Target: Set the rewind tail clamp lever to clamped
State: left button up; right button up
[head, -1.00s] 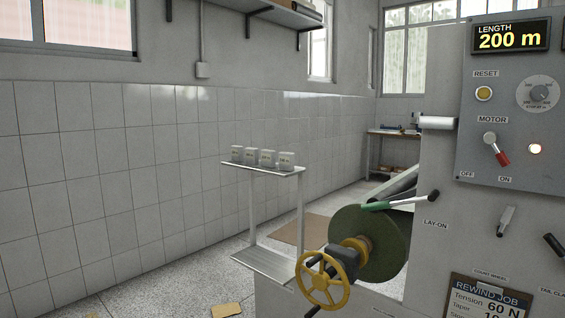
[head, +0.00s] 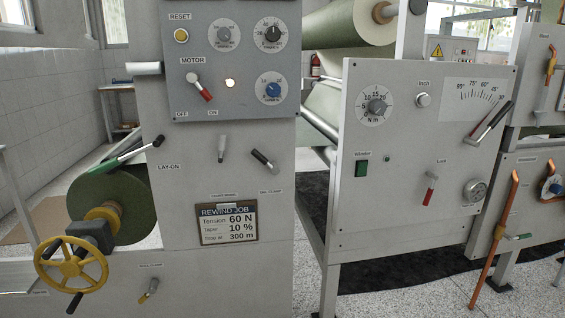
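The tail clamp lever (head: 264,161) is a short dark-handled lever on the grey rewinder panel, right of centre-left in the head view. It slants from upper left to lower right. Its small label (head: 270,191) is just below it, and the fine print around it is too small to read. Neither of my grippers is in view, and nothing touches the lever.
Left of it is another lever (head: 222,148), with the rewind job board (head: 228,222) below. A yellow handwheel (head: 72,277) and green roll (head: 125,200) stick out at left. A second control panel (head: 425,150) stands to the right, beyond a gap.

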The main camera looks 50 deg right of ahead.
aim_at(274, 168)
jog(key=z, duration=1.5)
